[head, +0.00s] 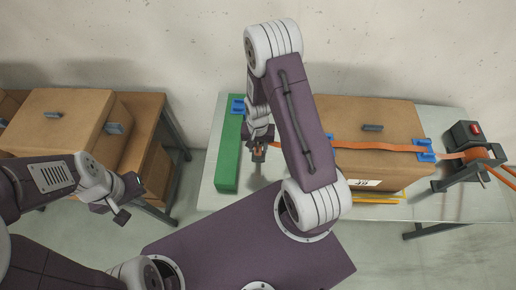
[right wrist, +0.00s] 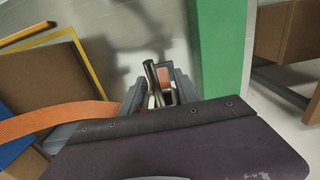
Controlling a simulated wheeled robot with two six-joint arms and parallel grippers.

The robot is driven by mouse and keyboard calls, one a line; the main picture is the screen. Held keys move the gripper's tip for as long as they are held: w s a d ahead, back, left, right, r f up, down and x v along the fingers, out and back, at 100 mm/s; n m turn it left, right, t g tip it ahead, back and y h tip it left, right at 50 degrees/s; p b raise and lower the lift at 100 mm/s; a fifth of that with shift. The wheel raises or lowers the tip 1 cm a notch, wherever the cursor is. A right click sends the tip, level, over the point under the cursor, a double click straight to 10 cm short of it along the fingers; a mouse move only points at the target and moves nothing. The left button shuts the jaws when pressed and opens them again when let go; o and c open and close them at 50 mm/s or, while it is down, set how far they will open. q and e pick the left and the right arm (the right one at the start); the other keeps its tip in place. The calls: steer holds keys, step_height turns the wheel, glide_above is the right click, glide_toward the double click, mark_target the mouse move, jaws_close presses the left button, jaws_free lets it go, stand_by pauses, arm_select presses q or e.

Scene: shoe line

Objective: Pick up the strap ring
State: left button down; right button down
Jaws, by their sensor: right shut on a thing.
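My right gripper (head: 258,152) is at the left end of the orange strap (head: 375,146), left of the cardboard box and beside the green block. It also shows in the right wrist view (right wrist: 158,88), shut on the strap ring (right wrist: 151,76), which seems to be the dark metal piece between the fingers. A bit of orange shows beside it, and the strap (right wrist: 60,117) comes in from the left there. Most of the ring is hidden by the fingers. My left gripper (head: 112,211) is apart from all this, at the left, open and empty.
The cardboard box (head: 395,172) stands on a pale table (head: 465,203), with blue buckles (head: 425,150) on the strap. A ratchet unit with a red button (head: 470,135) stands at the right. The green block (head: 228,150) lies left of the gripper. More boxes (head: 60,120) stand at the left.

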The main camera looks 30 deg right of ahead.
steer(key=s+a+p, duration=0.4)
steer(key=s, duration=0.3)
steer(key=s+a+p, duration=0.3)
steer(key=s+a, duration=0.2)
steer(key=s, duration=0.3)
steer(key=shift+s+a+r+p, duration=0.2)
steer(key=shift+s+r+p, duration=0.1)
steer(key=shift+p, duration=0.1)
